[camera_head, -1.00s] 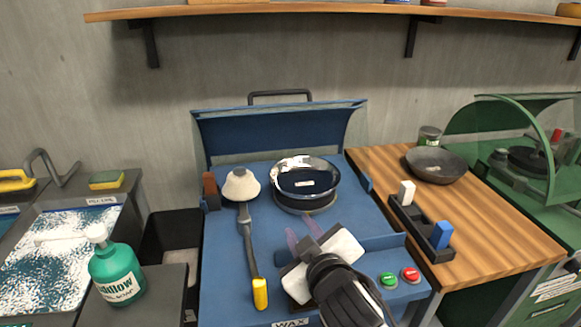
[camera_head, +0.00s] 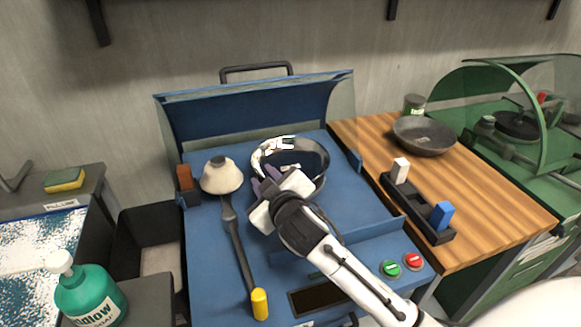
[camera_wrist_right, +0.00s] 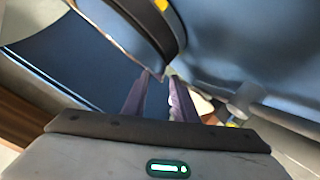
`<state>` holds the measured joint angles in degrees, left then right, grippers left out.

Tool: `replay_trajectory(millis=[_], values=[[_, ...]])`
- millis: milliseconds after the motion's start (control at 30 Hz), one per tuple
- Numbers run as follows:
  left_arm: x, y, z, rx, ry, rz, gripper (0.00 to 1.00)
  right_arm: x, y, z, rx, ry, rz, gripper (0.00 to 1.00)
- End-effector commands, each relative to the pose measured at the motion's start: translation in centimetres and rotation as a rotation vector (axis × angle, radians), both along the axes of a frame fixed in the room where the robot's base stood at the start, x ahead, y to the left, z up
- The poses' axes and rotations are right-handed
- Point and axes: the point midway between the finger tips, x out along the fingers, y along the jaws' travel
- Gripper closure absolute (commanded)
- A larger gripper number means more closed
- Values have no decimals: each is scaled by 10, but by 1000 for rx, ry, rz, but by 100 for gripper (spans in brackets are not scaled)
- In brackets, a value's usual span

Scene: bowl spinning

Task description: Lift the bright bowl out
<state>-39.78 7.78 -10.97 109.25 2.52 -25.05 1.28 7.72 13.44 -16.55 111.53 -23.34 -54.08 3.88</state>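The bright metal bowl (camera_head: 312,150) sits on the blue buffing machine (camera_head: 355,215), its shiny rim facing up. My right gripper (camera_head: 266,183) is at the bowl's near left side and hides part of it. In the right wrist view, the two purple fingers (camera_wrist_right: 160,85) are a little apart, with their tips close to the edge of the bowl (camera_wrist_right: 125,30). I cannot tell whether they touch it. My left gripper is not in view.
A white cone (camera_head: 222,172) and a yellow-handled tool (camera_head: 260,303) lie left of the bowl. The raised hood (camera_head: 255,115) stands behind. A dark bowl (camera_head: 425,135) and block rack (camera_head: 418,212) are on the wooden table (camera_head: 500,205). A green soap bottle (camera_head: 90,298) stands lower left.

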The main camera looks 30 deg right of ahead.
Motion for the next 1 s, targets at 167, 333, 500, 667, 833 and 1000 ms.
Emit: replay_trajectory(millis=[167, 333, 500, 667, 833, 1000], values=[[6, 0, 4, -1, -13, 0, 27, 17, -2, -6, 0, 0, 1, 74], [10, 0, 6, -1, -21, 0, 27, 18, -2, -7, 1, 0, 2, 74], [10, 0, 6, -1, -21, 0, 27, 18, -2, -7, 0, 0, 1, 89], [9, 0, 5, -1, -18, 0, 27, 18, -2, -7, 1, 1, 2, 100], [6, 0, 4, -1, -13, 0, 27, 18, -2, -7, 1, 0, 2, 100], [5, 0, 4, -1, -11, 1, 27, 17, -2, -6, 2, 2, 1, 100]])
